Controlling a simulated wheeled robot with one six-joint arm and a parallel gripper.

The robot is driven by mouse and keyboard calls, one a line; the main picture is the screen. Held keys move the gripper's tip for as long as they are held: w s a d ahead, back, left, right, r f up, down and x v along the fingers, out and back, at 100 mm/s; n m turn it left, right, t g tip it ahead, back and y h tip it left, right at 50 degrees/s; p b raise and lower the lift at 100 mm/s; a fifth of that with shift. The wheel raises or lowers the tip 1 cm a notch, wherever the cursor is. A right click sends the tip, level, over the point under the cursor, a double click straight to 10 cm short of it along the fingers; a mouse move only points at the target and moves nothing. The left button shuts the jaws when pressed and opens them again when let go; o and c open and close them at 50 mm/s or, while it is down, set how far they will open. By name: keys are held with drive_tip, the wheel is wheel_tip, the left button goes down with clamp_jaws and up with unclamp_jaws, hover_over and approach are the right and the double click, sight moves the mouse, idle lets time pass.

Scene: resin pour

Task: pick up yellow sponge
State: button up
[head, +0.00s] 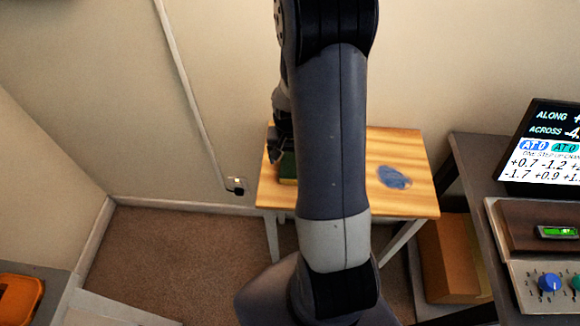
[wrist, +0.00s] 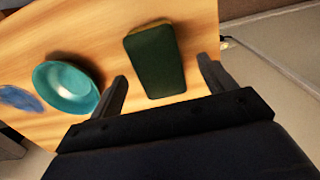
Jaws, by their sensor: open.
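The sponge (wrist: 156,64) lies on a small wooden table (wrist: 70,28), dark green side up, with a thin yellow edge showing at its far end. In the head view a part of the sponge (head: 287,166) shows at the left of the table, and my arm hides much of the area. My gripper (wrist: 162,70) is open, with one finger on each side of the sponge in the wrist view. I see gaps between the fingers and the sponge. I cannot tell how high the fingers are above the table. The gripper also shows partly in the head view (head: 276,142).
A teal bowl (wrist: 68,90) stands left of the sponge in the wrist view, close to the left finger. A blue patch (head: 394,177) lies on the table's right part. A desk (head: 472,160) with a screen (head: 545,150) and knobs stands at right.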

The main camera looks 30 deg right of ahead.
sight(290, 164)
drive_tip(key=shift+d+f, duration=0.15)
drive_tip(key=shift+f, duration=1.75)
drive_tip(key=shift+c, duration=0.5)
drive_tip(key=c, duration=0.9)
drive_tip(key=shift+c, duration=0.2)
wheel_tip(290, 164, up, 10)
